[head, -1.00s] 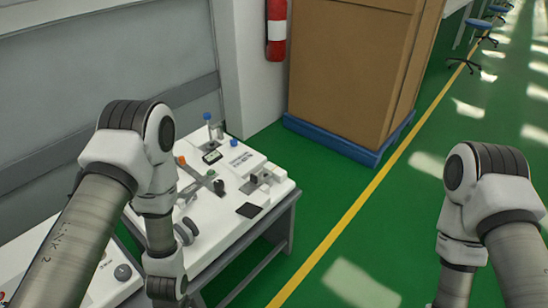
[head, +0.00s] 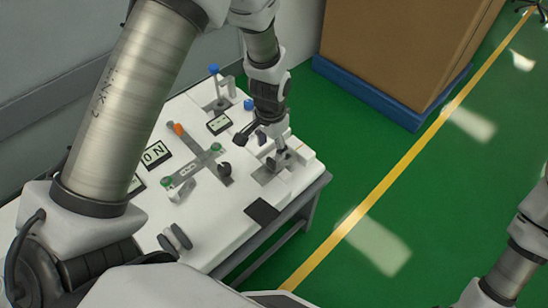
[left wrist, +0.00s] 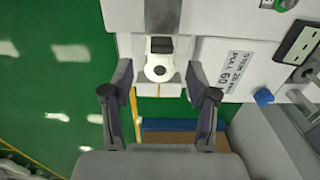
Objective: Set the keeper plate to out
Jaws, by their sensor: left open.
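My left gripper (head: 263,148) is open and points down over the right end of the white cart top (head: 228,225). In the left wrist view its two fingers (left wrist: 159,93) stand apart, one on each side of a small white rounded piece with a dark hole (left wrist: 158,71). A black block (left wrist: 161,45) sits beside that piece, on a grey plate (left wrist: 160,15). This grey plate (head: 268,174) shows partly under the gripper in the head view. I cannot tell for sure which part is the keeper plate. No contact with the fingers is visible.
A grey bar (head: 197,163) with coloured knobs lies left of the gripper. A blue-topped post (head: 214,70) stands at the back, and a black pad (head: 262,211) lies in front. A large brown box (head: 400,45) on a blue pallet stands behind; green floor is free at right.

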